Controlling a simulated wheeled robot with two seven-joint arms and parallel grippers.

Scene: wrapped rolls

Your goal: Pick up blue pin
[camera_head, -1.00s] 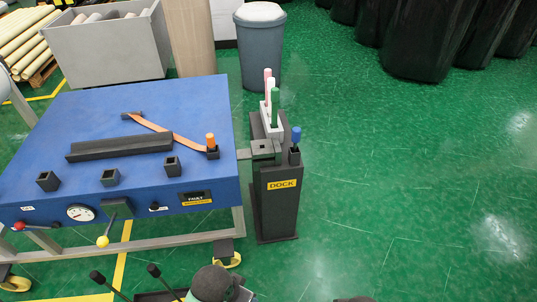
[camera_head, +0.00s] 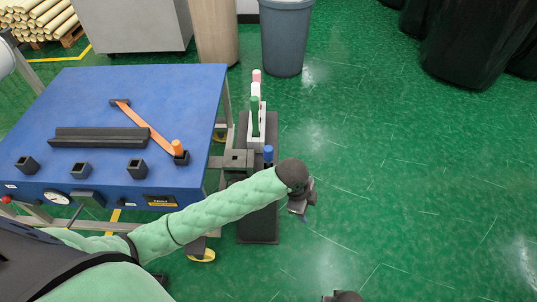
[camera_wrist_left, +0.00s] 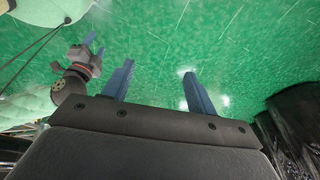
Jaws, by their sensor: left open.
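The blue pin (camera_head: 268,154) stands upright at the front right of the dark dock stand (camera_head: 258,228), in the head view. My left arm passes in front of the stand and hides its label and the pin's base. My left gripper (camera_head: 302,208) is just right of the stand, lower in the picture than the pin, and points downward. In the left wrist view its two blue fingers (camera_wrist_left: 158,84) are spread apart with only green floor between them. My right gripper (camera_wrist_left: 94,46) shows small at the upper left there; its jaw gap is unclear.
A green pin (camera_head: 255,116) and pale and pink pins stand in a white holder behind the blue pin. A grey bin (camera_head: 286,40) stands behind.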

